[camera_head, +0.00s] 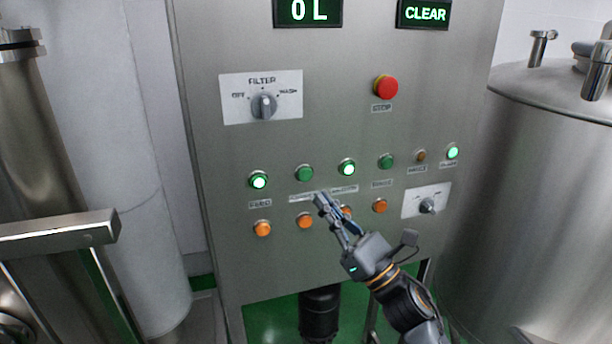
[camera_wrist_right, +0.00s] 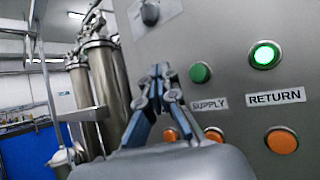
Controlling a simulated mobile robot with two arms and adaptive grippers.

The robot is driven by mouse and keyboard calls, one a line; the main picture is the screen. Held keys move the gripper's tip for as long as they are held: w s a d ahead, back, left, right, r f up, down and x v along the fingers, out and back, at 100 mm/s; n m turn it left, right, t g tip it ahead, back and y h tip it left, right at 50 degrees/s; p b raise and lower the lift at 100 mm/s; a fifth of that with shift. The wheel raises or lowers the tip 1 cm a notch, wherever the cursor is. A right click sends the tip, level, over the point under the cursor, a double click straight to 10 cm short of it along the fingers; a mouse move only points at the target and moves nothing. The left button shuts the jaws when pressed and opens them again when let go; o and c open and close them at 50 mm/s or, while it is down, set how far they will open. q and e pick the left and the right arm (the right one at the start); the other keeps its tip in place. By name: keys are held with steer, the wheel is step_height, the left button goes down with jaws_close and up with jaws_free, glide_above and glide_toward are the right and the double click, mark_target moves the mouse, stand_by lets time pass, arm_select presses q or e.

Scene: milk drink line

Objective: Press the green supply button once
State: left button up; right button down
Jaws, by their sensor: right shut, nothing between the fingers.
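The green supply button (camera_head: 304,173) is unlit and sits second from the left in the upper button row of the steel panel. In the right wrist view it (camera_wrist_right: 200,73) shows above its SUPPLY label (camera_wrist_right: 209,104). My right gripper (camera_head: 322,199) is shut and empty, its tips just below and right of the supply button in the head view. In the right wrist view the gripper tips (camera_wrist_right: 160,72) appear left of the button. The gap between tips and panel is hard to judge. My left gripper is not in view.
The lit return button (camera_head: 347,168) is right of supply, and the lit feed button (camera_head: 259,180) is left. Orange buttons (camera_head: 305,220) line the row below. A red stop button (camera_head: 385,87) and filter knob (camera_head: 264,105) sit higher. A steel tank (camera_head: 540,190) stands right.

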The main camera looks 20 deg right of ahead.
mark_target(305, 175)
steer(key=shift+w+a+b, duration=0.15)
steer(key=shift+w+b, duration=0.65)
steer(key=shift+w, duration=2.55)
steer(key=shift+w+b, duration=0.4)
steer(key=shift+w, duration=0.05)
